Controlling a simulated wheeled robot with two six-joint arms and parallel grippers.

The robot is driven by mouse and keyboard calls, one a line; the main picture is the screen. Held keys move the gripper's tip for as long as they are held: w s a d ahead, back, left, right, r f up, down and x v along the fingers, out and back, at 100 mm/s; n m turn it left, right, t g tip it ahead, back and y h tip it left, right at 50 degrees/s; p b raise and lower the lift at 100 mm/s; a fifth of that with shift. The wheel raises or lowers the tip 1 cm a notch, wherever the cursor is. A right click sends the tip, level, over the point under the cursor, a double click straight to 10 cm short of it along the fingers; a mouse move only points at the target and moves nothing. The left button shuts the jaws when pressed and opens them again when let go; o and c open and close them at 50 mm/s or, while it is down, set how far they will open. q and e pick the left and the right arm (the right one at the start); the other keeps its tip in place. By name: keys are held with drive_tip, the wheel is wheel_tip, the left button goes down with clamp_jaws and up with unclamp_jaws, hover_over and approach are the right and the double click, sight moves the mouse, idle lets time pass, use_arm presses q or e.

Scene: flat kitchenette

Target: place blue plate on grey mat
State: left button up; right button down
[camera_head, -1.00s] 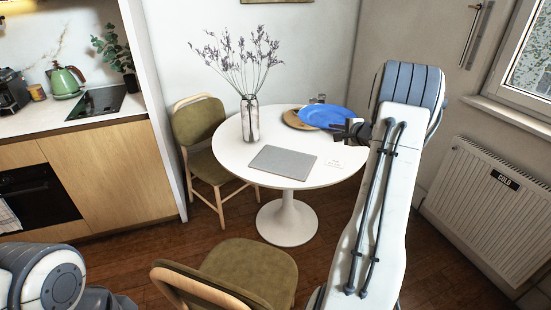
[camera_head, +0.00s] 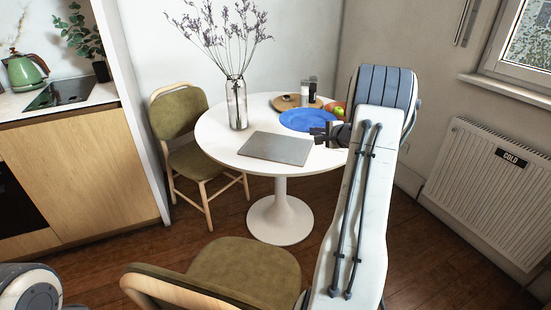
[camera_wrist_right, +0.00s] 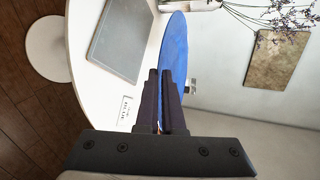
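The blue plate (camera_head: 306,120) is at the right side of the round white table, behind and right of the grey mat (camera_head: 276,148). My right gripper (camera_head: 322,134) is at the plate's near right rim. In the right wrist view its fingers (camera_wrist_right: 163,78) are close together on the rim of the plate (camera_wrist_right: 177,45). The plate looks roughly level and low over the table; I cannot tell whether it touches. The mat is bare and also shows in the wrist view (camera_wrist_right: 120,38). My left gripper is out of view.
A small card (camera_wrist_right: 125,110) lies near the mat. Chairs (camera_head: 245,270) flank the table.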

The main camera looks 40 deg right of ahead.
wheel_tip(320, 180, down, 4)
drive_tip(key=b, duration=0.7)
hover_over(281, 172)
wheel_tip(281, 172, down, 8)
drive_tip(key=shift+w+r, duration=0.15)
drive_tip(key=shift+r, duration=0.1)
wheel_tip(281, 172, down, 4)
drive_tip(key=shift+f+b, duration=0.1)
drive_tip(key=shift+b, duration=0.95)
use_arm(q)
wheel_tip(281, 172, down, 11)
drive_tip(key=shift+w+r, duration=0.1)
use_arm(e)
drive_tip(key=c, duration=1.3)
unclamp_jaws()
use_arm(q)
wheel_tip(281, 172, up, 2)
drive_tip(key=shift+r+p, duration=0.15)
drive_tip(key=shift+p, duration=1.1)
use_arm(e)
drive_tip(key=v, duration=1.2)
